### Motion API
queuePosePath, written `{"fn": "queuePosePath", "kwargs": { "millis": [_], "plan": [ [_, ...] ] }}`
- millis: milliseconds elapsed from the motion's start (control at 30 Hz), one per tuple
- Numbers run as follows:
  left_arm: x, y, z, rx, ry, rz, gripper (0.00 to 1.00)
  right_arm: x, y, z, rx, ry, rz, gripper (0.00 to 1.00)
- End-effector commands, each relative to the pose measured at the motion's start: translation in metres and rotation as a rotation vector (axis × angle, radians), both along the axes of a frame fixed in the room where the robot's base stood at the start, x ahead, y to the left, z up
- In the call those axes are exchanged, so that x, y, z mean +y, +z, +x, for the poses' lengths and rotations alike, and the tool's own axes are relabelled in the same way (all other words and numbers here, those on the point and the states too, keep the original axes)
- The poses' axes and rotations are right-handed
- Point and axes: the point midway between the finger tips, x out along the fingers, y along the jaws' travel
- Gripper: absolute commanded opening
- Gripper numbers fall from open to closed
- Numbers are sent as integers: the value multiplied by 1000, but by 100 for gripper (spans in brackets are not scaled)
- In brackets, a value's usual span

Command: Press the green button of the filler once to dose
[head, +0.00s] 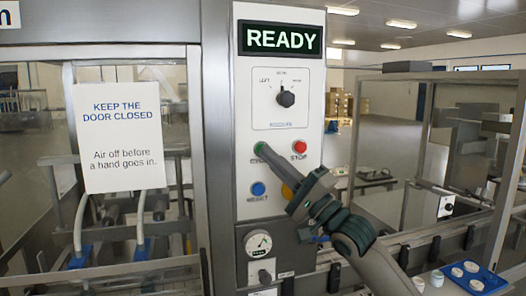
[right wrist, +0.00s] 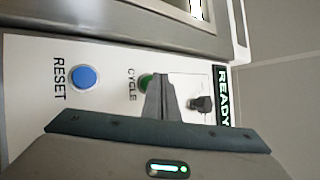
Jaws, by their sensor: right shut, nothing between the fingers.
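The filler's control panel (head: 240,130) stands upright in the middle of the head view, and its display (head: 281,39) reads READY. The green button (head: 259,147), labelled CYCLE in the right wrist view (right wrist: 146,80), is at the panel's left. My right gripper (head: 266,156) is shut and empty, its fingertips right at the green button and partly covering it in both views. I cannot tell whether they touch it or press it in. The fingers also show in the right wrist view (right wrist: 158,80). My left gripper is not in view.
A red STOP button (head: 299,146) is right of the green one. A blue RESET button (head: 258,188) is below. A yellow button (head: 287,192) is partly behind my gripper. A black knob (head: 286,98) sits above. A blue tray (head: 487,283) holds several white cups at lower right.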

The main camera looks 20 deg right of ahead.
Motion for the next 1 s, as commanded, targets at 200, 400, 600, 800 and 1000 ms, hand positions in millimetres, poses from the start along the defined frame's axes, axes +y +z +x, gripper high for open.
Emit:
{"fn": "queuePosePath", "kwargs": {
  "millis": [200,400,600,800,1000],
  "plan": [
    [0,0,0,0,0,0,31,0,0,1,0,0,0,0],
    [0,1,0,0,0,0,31,0,0,3,0,-1,-1,0],
    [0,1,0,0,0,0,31,0,0,5,0,-1,-1,0],
    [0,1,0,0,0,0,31,0,0,7,0,0,0,0],
    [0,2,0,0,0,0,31,0,0,9,0,0,0,0]
  ]
}}
